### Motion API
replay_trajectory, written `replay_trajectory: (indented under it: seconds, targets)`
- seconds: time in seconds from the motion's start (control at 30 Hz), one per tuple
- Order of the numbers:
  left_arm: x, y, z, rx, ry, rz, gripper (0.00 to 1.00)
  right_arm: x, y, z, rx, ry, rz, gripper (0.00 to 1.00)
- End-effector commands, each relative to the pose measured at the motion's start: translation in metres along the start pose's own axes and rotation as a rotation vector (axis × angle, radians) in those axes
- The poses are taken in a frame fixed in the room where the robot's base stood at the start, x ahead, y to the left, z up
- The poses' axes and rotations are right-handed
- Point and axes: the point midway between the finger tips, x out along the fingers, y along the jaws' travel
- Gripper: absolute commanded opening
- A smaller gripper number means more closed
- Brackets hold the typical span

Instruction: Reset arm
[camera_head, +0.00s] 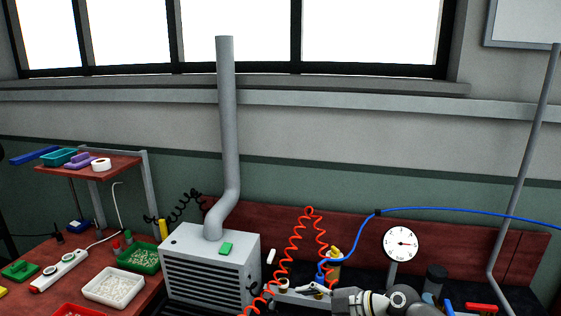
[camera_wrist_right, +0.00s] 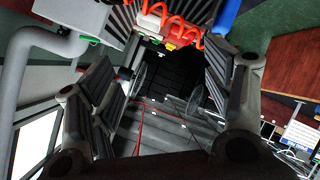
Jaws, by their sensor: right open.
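My right gripper (camera_wrist_right: 168,95) shows in the wrist view with its two dark ribbed fingers spread apart. It is open, and nothing is held between the fingers. The conveyor is not clearly shown between them; I see dark and grey surfaces with thin red lines beyond. In the head view, grey and white arm links of mine show at the bottom, right of centre, cut off by the lower edge. My left gripper is in neither view.
A grey vented box (camera_head: 213,270) with a tall pipe (camera_head: 229,120) stands at centre left. Orange coiled hose (camera_head: 297,240) hangs close to my arm, near a dial gauge (camera_head: 401,243). A white tray (camera_head: 113,288) and a small shelf (camera_head: 90,170) are at left.

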Motion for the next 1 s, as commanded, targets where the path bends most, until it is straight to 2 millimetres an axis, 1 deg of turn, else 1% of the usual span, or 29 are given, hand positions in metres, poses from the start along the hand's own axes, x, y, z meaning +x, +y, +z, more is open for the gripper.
replay_trajectory:
  seconds: [0.03, 0.1, 0.2, 0.3, 0.37, 0.43, 0.47, 0.57, 0.67, 0.77, 0.8, 0.87, 0.9, 0.97, 1.0]
  targets:
    - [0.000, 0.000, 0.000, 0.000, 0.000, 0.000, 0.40, 0.009, 0.000, -0.023, 0.003, 0.077, 0.077, 0.73]
    - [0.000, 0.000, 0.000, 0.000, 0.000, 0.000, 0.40, 0.013, 0.007, -0.050, 0.012, 0.166, 0.202, 0.73]
    - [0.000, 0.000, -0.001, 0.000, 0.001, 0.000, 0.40, 0.008, 0.020, -0.078, 0.053, 0.252, 0.389, 0.73]
    - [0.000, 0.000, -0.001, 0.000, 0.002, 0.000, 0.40, -0.007, 0.031, -0.091, 0.123, 0.290, 0.576, 0.73]
    - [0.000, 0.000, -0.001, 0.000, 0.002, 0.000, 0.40, -0.019, 0.036, -0.092, 0.178, 0.288, 0.683, 0.73]
    - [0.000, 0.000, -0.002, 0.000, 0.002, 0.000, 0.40, -0.035, 0.039, -0.086, 0.253, 0.265, 0.801, 0.73]
    - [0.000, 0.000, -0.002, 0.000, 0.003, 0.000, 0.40, -0.042, 0.039, -0.082, 0.288, 0.248, 0.848, 0.73]
    - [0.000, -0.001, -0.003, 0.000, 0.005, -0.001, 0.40, -0.065, 0.032, -0.061, 0.415, 0.163, 0.982, 0.73]
    - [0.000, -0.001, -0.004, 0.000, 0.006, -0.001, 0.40, -0.087, 0.013, -0.033, 0.556, 0.042, 1.077, 0.73]
    - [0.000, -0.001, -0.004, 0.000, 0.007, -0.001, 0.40, -0.105, -0.018, -0.003, 0.702, -0.108, 1.126, 0.73]
    - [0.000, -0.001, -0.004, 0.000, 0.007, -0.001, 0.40, -0.112, -0.034, 0.009, 0.760, -0.175, 1.132, 0.73]
    - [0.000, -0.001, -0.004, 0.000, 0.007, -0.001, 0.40, -0.121, -0.061, 0.024, 0.847, -0.275, 1.125, 0.73]
    - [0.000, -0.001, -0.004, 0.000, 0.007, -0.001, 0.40, -0.126, -0.082, 0.033, 0.905, -0.344, 1.109, 0.73]
    - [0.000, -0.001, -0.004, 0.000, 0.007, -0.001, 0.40, -0.134, -0.114, 0.044, 0.988, -0.448, 1.071, 0.73]
    - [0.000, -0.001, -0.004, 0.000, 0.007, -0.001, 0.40, -0.138, -0.137, 0.049, 1.039, -0.516, 1.036, 0.73]
